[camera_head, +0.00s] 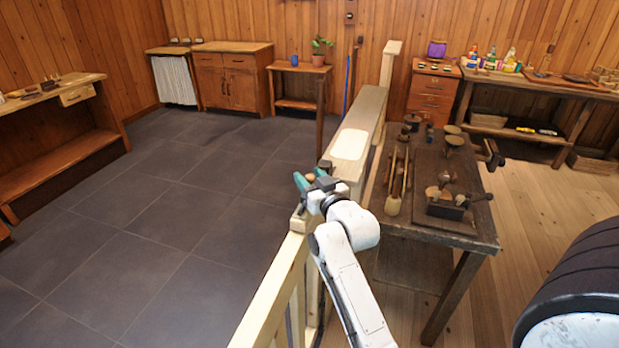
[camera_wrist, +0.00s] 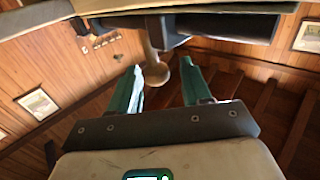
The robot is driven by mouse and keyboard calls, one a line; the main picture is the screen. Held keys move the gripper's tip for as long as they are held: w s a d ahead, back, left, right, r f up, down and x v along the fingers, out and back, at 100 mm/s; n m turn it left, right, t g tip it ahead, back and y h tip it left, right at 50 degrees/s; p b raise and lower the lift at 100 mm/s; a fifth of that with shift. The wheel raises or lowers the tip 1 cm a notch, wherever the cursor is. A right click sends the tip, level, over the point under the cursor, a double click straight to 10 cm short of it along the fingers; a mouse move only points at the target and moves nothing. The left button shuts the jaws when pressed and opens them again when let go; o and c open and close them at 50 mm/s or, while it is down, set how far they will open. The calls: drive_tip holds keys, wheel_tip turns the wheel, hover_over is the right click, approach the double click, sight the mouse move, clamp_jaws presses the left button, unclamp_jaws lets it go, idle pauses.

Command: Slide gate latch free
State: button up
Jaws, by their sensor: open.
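The pale wooden gate (camera_head: 268,295) runs from the bottom of the head view up toward its middle. My gripper (camera_head: 310,178) is over the gate's far end, with its teal fingers apart. A small round wooden knob (camera_wrist: 157,73), seemingly the latch's handle, shows between the open fingers in the wrist view. The knob hangs on a pale stem near a dark bar (camera_wrist: 205,27), and gaps show between it and both fingers. My gripper (camera_wrist: 161,68) holds nothing. My wrist hides much of the latch in the head view, so I cannot tell the bolt's position.
A pale-topped ledge (camera_head: 360,115) continues beyond the gate. A dark workbench (camera_head: 465,228) with turned spools and tools stands close on the right. The grey tiled floor (camera_head: 165,225) left of the gate is clear. A wooden cabinet (camera_head: 232,80) stands at the back.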

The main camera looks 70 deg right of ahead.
drive_tip(key=b+v, duration=0.1)
drive_tip(key=v, duration=0.9)
drive_tip(key=shift+a, duration=0.2)
